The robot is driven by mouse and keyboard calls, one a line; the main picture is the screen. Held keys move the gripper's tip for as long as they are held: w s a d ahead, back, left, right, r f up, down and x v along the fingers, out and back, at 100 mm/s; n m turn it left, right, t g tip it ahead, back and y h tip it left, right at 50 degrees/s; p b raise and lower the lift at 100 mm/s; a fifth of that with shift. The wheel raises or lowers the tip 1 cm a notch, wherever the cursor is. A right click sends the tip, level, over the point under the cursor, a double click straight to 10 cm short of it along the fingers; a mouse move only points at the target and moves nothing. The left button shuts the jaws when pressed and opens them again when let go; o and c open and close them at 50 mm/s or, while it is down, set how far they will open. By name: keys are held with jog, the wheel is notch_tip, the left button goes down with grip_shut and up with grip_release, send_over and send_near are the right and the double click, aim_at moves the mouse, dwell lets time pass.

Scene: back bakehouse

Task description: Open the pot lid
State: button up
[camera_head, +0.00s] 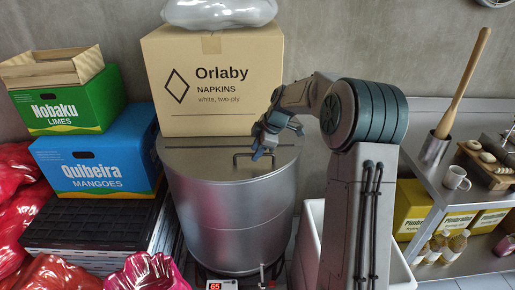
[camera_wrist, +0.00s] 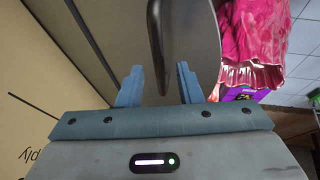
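The pot (camera_head: 235,225) is a large steel drum standing upright in the middle of the head view. Its flat grey lid (camera_head: 205,165) is down, with a thin bar handle (camera_head: 238,160) near the front right. My gripper (camera_head: 273,145) is just above the lid, at the handle's right end. In the wrist view my gripper (camera_wrist: 159,88) is open, its two blue-grey fingers apart. The dark handle (camera_wrist: 157,50) shows in the gap between them, with the grey lid (camera_wrist: 110,35) behind. I cannot tell whether the fingers touch the handle.
A napkin carton (camera_head: 215,85) stands at the back of the pot top; whether it rests on the lid is unclear. Fruit boxes (camera_head: 98,155) are stacked left. A metal shelf (camera_head: 440,180) stands right. Pink wrapped goods (camera_head: 148,272) lie in front at left.

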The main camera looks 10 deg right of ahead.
grip_shut()
jog(key=shift+r, duration=0.1)
